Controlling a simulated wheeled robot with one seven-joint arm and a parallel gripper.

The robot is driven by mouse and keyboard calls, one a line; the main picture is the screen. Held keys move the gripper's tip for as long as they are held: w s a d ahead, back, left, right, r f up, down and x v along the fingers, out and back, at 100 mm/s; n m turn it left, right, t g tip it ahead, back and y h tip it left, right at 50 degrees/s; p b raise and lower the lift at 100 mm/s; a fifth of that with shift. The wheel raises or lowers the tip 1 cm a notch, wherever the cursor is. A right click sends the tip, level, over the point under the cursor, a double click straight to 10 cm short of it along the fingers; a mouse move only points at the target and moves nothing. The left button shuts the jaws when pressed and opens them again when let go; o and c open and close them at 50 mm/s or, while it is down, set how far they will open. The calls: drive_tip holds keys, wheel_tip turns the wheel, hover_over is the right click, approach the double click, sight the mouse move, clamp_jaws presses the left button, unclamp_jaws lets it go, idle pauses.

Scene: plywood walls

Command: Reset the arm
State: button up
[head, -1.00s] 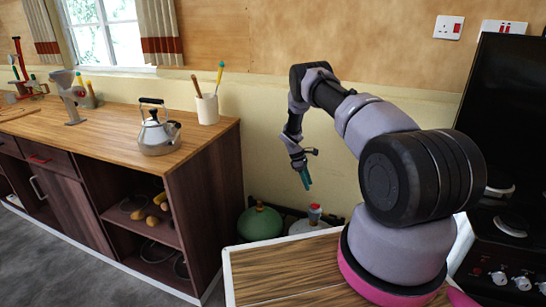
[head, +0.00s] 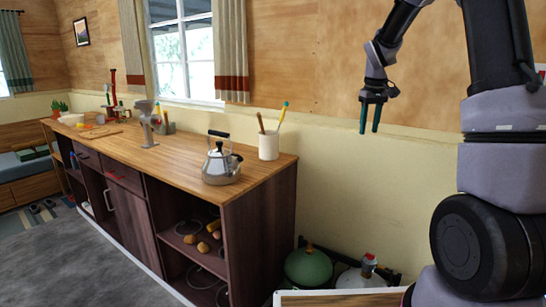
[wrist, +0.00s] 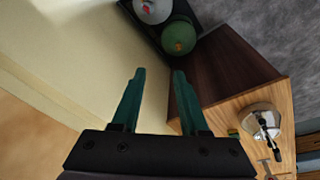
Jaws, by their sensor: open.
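My gripper (head: 371,116) hangs in the air in front of the plywood wall in the head view, to the right of the counter and above its height. Its two teal fingers point down and stand apart with nothing between them. The wrist view shows the same open, empty fingers (wrist: 155,100). My arm is raised at the right side of the head view.
The wooden counter (head: 160,159) carries a steel kettle (head: 221,165) and a white utensil cup (head: 268,146) near its right end. A green round tank (head: 308,267) and a white one (head: 357,279) stand low beyond it. The grey floor (head: 75,265) is clear.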

drive_tip(key=s+a+r+m+t+y, duration=0.1)
drive_tip(key=s+a+r+m, duration=0.1)
drive_tip(key=s+r, duration=0.5)
drive_tip(key=s+a+r+m+t, duration=0.2)
drive_tip(key=s+r, duration=0.3)
drive_tip(key=s, duration=0.5)
drive_tip(key=s+a+m+t+y, duration=0.1)
drive_tip(key=s+a+m+t, duration=0.1)
drive_tip(key=s, duration=1.2)
drive_tip(key=shift+a+r+m, duration=0.15)
drive_tip(key=shift+a+m, duration=0.1)
drive_tip(key=shift+m, duration=0.15)
